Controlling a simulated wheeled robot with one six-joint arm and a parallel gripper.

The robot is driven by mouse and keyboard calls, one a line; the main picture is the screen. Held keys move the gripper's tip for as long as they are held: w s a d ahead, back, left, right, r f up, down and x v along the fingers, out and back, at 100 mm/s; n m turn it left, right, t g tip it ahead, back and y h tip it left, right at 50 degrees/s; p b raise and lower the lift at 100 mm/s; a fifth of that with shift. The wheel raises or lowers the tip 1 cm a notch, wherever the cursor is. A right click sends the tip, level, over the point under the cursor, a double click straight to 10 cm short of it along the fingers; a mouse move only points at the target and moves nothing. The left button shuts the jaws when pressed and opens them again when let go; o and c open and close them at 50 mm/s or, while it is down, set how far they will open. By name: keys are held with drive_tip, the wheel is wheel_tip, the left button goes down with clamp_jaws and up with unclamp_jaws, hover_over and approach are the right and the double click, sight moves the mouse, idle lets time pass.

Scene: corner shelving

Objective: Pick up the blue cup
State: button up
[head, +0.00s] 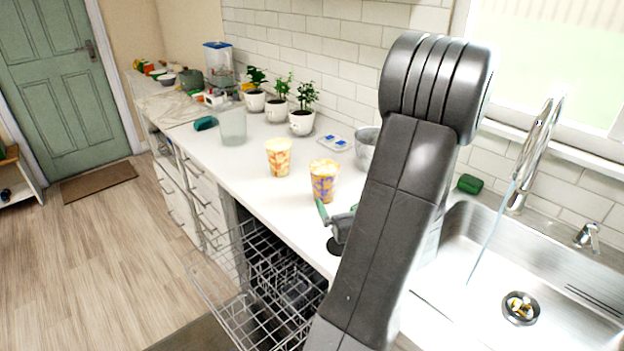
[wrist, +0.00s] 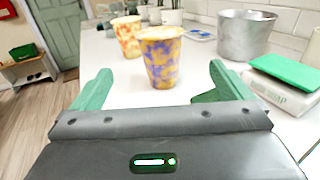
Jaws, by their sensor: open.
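The blue cup (head: 323,182) is patterned in blue and yellow and stands upright on the white counter. In the wrist view the blue cup (wrist: 162,58) is ahead of my gripper (wrist: 160,82), roughly centred between the two green fingers. My gripper (head: 338,212) is open and empty, low over the counter on the near side of the cup. The cup looks a little beyond the fingertips; I see no contact. My arm hides part of the counter to the right in the head view.
An orange and yellow cup (head: 278,158) stands behind and left of the blue one. A metal pot (head: 366,150) is to the right. A green-topped white item (wrist: 287,78) lies right of my gripper. The dishwasher rack (head: 250,290) is pulled out below the counter edge; the sink (head: 480,260) is right.

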sight(329, 176)
drive_tip(key=p+x, duration=0.2)
drive_tip(key=x, duration=0.6)
drive_tip(key=shift+w, duration=0.15)
drive_tip(key=shift+p+x, duration=1.05)
drive_tip(key=shift+x, duration=1.7)
drive_tip(key=shift+r, duration=0.15)
drive_tip(key=shift+c, duration=0.4)
drive_tip(key=c, duration=1.2)
drive_tip(key=shift+r, duration=0.1)
